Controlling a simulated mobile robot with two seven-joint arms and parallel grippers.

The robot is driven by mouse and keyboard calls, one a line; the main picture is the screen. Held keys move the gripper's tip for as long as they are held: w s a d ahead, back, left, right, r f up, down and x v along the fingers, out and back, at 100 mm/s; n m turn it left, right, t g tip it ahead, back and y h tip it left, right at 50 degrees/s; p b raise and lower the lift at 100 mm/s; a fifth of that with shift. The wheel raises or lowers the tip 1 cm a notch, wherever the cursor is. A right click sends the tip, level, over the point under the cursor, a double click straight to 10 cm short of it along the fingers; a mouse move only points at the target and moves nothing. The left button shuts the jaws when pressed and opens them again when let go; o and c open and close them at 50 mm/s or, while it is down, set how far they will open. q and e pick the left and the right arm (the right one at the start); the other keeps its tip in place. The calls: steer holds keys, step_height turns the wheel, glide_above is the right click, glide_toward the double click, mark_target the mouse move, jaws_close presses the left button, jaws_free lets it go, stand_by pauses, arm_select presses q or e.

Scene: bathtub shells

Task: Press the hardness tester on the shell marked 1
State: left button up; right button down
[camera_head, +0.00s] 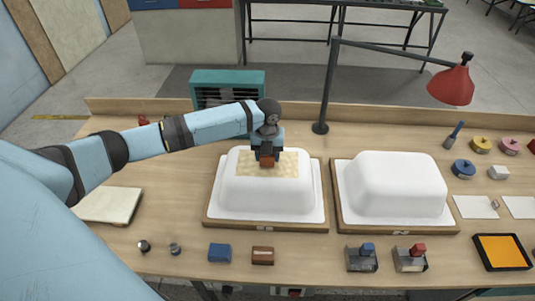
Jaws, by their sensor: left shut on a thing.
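Two white bathtub shells stand upside down on wooden boards on the workbench. The left shell (238,197) has a tan speckled patch (287,161) on its top; the right shell (398,185) is plain. Each board has a mark on its front edge, too small to read surely. My left gripper (267,157) points down over the left shell's patch. It is shut on a small red-brown thing (267,161), perhaps the hardness tester, mostly hidden by the fingers. The thing is at or just above the patch; I cannot tell whether it touches. My right gripper is not in view.
A red lamp (451,86) on a dark post (327,90) stands behind the shells. Along the front lie a blue block (219,253), a brown block (262,255), two grey devices (361,259) and an orange-topped tray (502,252). A pale slab (110,205) lies left.

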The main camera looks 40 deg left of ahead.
arm_select(q)
steer(key=shift+f, duration=0.5)
stand_by(0.8)
steer(key=shift+s+f, duration=0.1)
steer(key=shift+f, duration=0.05)
stand_by(1.7)
steer(key=shift+p, duration=0.35)
step_height(320, 180, up, 5)
steer(key=p, duration=0.4)
steer(key=shift+p, duration=0.3)
steer(key=shift+r, duration=1.1)
steer(key=shift+d, duration=0.1)
